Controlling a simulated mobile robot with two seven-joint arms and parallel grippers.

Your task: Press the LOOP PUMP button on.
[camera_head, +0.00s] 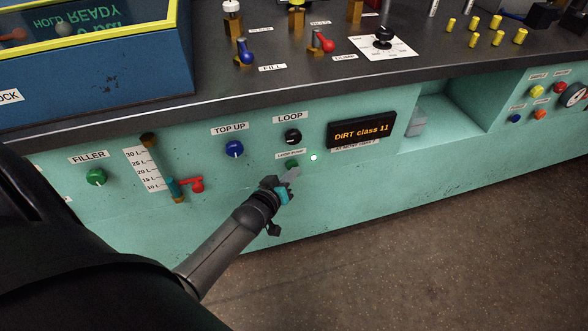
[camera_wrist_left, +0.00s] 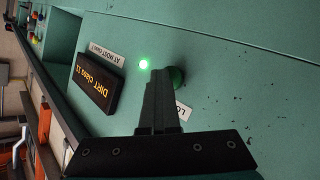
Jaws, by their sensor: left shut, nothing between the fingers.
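The green LOOP PUMP button (camera_head: 291,165) is on the teal front panel, under a small white label, below the black LOOP knob (camera_head: 293,136). My left gripper (camera_head: 292,174) is shut and empty, with its fingertips at the button, partly covering it. In the left wrist view the closed fingers (camera_wrist_left: 161,80) overlap the green button (camera_wrist_left: 177,77); I cannot tell if they touch it. A small lamp (camera_head: 314,157) right of the button glows green; it also shows in the left wrist view (camera_wrist_left: 144,64). My right gripper is not seen.
A display (camera_head: 361,130) reading "DIRT class 11" is to the right. The blue TOP UP knob (camera_head: 234,149), green FILLER knob (camera_head: 96,177) and a red-handled valve (camera_head: 193,185) are to the left. The dark counter (camera_head: 300,85) overhangs above. Open floor (camera_head: 430,250) lies in front.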

